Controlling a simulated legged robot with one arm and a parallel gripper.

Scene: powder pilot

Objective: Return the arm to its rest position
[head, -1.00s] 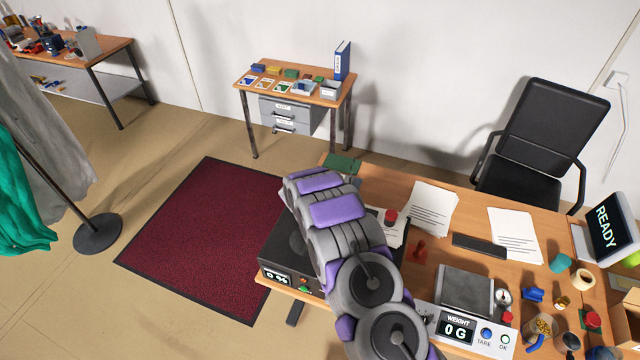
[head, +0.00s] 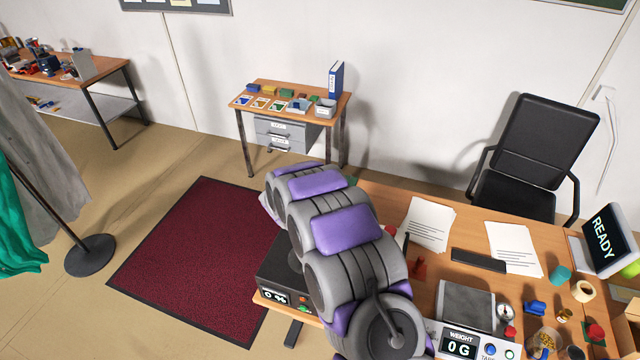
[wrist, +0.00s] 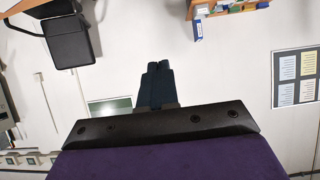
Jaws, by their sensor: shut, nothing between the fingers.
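My grey and purple arm rises from the lower middle of the head view, folded over the near desk (head: 400,195). My gripper is not visible in the head view. In the wrist view my gripper (wrist: 158,68) shows two dark fingers side by side and touching, shut with nothing between them. The wrist view is turned over, with the chair (wrist: 72,38) at upper left and the blue binder (wrist: 197,30) at the top. The fingers stand against the white wall and touch nothing in view.
The desk bears a black box (head: 272,283), papers (head: 430,222), a scale (head: 465,300) reading 0 G, a READY screen (head: 607,235) and small items at right. A dark red mat (head: 190,260) leaves clear floor at left. A small side table (head: 335,105) stands behind.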

